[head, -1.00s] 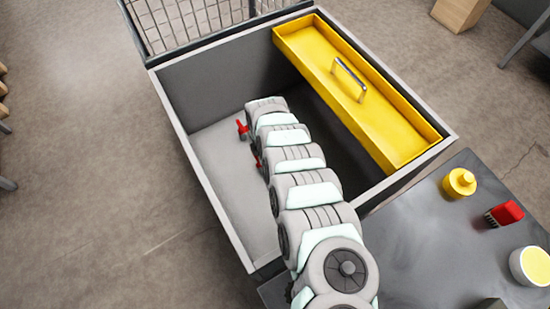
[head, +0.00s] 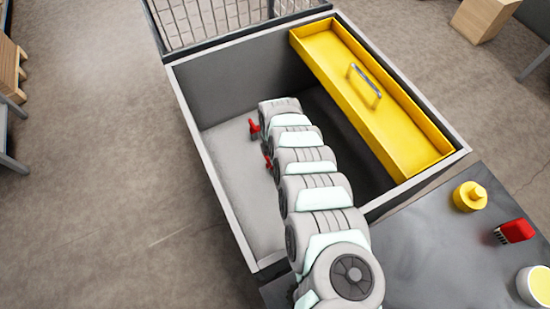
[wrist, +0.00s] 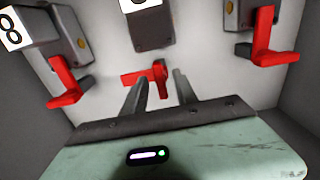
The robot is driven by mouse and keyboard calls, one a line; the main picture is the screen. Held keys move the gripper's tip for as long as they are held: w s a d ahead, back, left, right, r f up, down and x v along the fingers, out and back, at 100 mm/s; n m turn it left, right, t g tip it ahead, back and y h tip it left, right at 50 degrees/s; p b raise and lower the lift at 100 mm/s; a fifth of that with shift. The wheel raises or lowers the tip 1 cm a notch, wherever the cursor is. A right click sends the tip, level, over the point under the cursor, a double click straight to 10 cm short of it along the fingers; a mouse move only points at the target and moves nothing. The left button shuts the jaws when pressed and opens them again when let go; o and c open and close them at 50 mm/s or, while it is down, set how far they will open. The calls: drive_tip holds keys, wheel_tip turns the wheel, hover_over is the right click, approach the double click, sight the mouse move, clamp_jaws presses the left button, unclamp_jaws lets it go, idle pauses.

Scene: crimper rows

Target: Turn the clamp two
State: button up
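Several clamps with red levers are fixed inside the grey bin, in a row in the wrist view. The left lever (wrist: 68,82) is beside a block labelled 8 (wrist: 12,31). The middle lever (wrist: 150,77) is below a dark block (wrist: 150,30) whose label is cut off by the frame's top edge. The right lever (wrist: 264,45) is below a label (wrist: 258,3) that is also cut off. I cannot read which clamp is two. My gripper (wrist: 160,78) has its fingers apart, with the tips close to the middle lever. Contact is unclear. In the head view my arm hides most clamps; one red lever (head: 254,129) shows beside it.
The bin's walls (head: 213,175) enclose the clamps. A yellow tray with a handle (head: 413,150) lies along the bin's right side.

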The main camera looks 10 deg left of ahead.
wheel_tip(320, 180, up, 10)
drive_tip(key=p, duration=0.4)
drive_tip(key=shift+r, duration=0.25)
drive_tip(key=shift+w, duration=0.1)
